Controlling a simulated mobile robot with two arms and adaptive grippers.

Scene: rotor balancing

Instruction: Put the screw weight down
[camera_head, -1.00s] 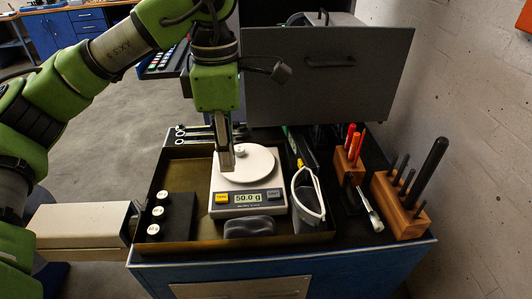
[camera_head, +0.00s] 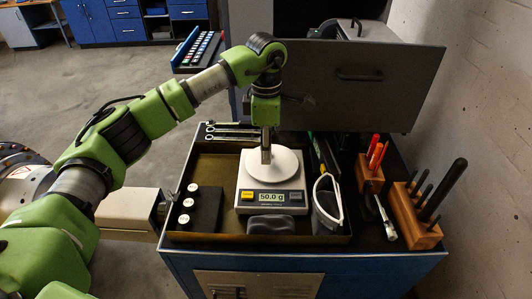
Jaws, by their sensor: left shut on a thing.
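My left gripper (camera_head: 266,156) points straight down over the round white pan (camera_head: 287,163) of the digital scale (camera_head: 270,208). It is shut on the screw weight, which its fingers hide at this size. I cannot tell whether the weight touches the pan. The scale display reads 50.0 g. Three white-topped weights stand in a row on a black block (camera_head: 206,211) left of the scale. My right gripper is not in view.
The scale and block are in a shallow brass-coloured tray (camera_head: 225,153). A dark pouch (camera_head: 271,224) lies before the scale, and safety glasses (camera_head: 328,200) lie right of it. Wooden tool holders (camera_head: 413,222) stand farther right. A grey panel with a handle (camera_head: 390,100) rises behind.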

